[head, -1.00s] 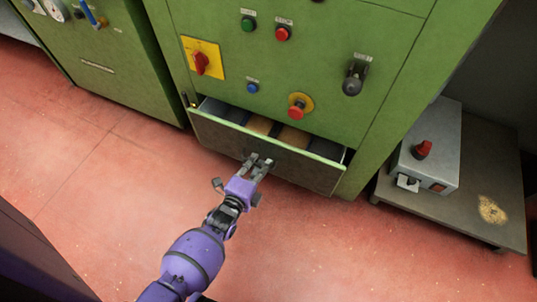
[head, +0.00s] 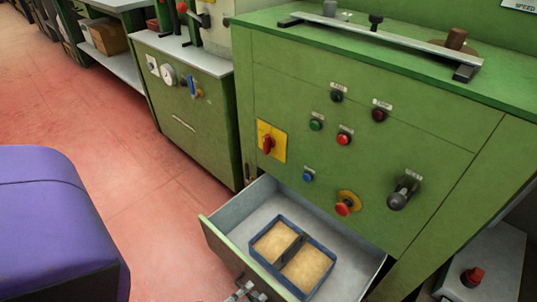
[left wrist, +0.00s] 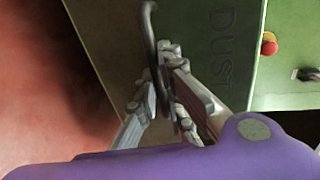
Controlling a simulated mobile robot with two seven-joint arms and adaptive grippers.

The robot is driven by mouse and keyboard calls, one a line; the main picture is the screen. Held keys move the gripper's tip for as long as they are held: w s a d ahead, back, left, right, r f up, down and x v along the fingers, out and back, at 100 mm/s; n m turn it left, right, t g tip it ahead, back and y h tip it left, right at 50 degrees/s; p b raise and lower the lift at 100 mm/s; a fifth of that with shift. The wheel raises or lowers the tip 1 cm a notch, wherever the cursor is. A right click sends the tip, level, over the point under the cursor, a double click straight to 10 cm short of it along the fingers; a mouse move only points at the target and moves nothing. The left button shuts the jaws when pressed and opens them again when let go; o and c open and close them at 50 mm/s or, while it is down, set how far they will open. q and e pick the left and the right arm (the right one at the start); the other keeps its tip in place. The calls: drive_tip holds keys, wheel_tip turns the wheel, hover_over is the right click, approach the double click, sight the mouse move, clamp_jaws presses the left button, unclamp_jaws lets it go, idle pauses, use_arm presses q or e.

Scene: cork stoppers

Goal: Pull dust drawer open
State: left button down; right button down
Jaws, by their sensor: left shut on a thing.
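The dust drawer (head: 222,247) stands well out from the green machine (head: 300,110) in the head view. Inside it lies a blue tray (head: 259,260) with two compartments of tan dust. My left gripper (head: 245,292) shows at the bottom edge, at the drawer's front. In the left wrist view, the drawer front (left wrist: 215,30) bears the word DUST. There my left gripper (left wrist: 160,85) is shut on the dark curved drawer handle (left wrist: 150,35). My right gripper is not in view.
A red button with a yellow collar (head: 347,203), a dark knob (head: 402,192) and a red switch on a yellow plate (head: 271,142) are on the panel above the drawer. A smaller green cabinet (head: 185,110) stands to the left. Red floor (head: 140,185) is clear beside the drawer.

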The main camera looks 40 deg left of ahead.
use_arm(q)
drive_tip(key=shift+s, duration=0.4)
drive_tip(key=c, duration=2.1)
unclamp_jaws()
drive_tip(key=v, duration=1.2)
drive_tip(key=shift+s, duration=0.15)
drive_tip(key=shift+d, duration=0.1)
